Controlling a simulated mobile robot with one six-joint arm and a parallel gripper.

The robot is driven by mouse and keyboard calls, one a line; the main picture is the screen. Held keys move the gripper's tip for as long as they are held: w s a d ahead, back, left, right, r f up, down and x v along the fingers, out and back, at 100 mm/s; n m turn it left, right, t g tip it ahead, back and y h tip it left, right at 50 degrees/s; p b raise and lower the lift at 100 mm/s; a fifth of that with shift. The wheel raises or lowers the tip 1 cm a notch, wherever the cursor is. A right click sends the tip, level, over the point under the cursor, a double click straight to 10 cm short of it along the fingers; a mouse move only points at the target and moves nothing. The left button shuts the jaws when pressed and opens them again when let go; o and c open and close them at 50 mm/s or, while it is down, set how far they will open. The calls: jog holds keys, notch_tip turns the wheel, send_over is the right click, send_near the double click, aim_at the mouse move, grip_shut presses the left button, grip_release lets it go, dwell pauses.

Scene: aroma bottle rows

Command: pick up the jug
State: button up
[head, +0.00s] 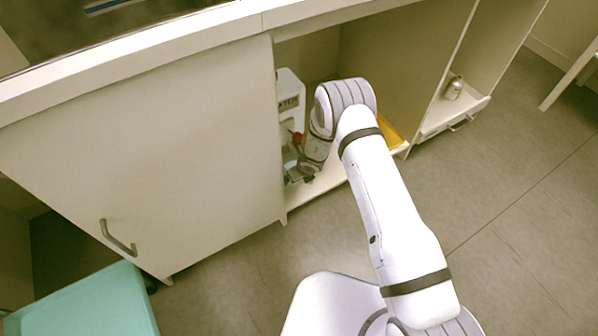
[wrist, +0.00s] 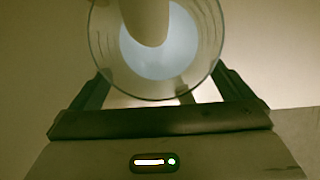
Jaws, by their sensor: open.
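A clear round vessel, which looks like the jug (wrist: 205,60), fills the top middle of the wrist view, seen from above. It has a pale bluish-white bottom, and a tan rounded shape overlaps its top. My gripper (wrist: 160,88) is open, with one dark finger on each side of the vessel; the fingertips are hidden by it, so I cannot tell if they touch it. In the head view my gripper (head: 301,173) is low in the open cabinet, near its front edge. The jug is mostly hidden there or too small to make out.
A white canister (head: 289,88) with lettering stands in the cabinet behind my gripper, near a red item (head: 297,137). The closed cabinet door (head: 150,150) is close on the left. A yellow item (head: 390,134) lies to the right. A small metallic container (head: 454,88) stands farther right.

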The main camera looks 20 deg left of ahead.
aim_at(288, 161)
jog(key=shift+w+a+r+p, duration=0.1)
jog(key=shift+w+a+p, duration=0.45)
jog(key=shift+w+a, duration=0.15)
jog(key=shift+w+a+f, duration=0.1)
jog(key=shift+a+f, duration=0.1)
jog(key=shift+f, duration=0.5)
jog(key=shift+r, duration=0.15)
jog(key=c, duration=1.4)
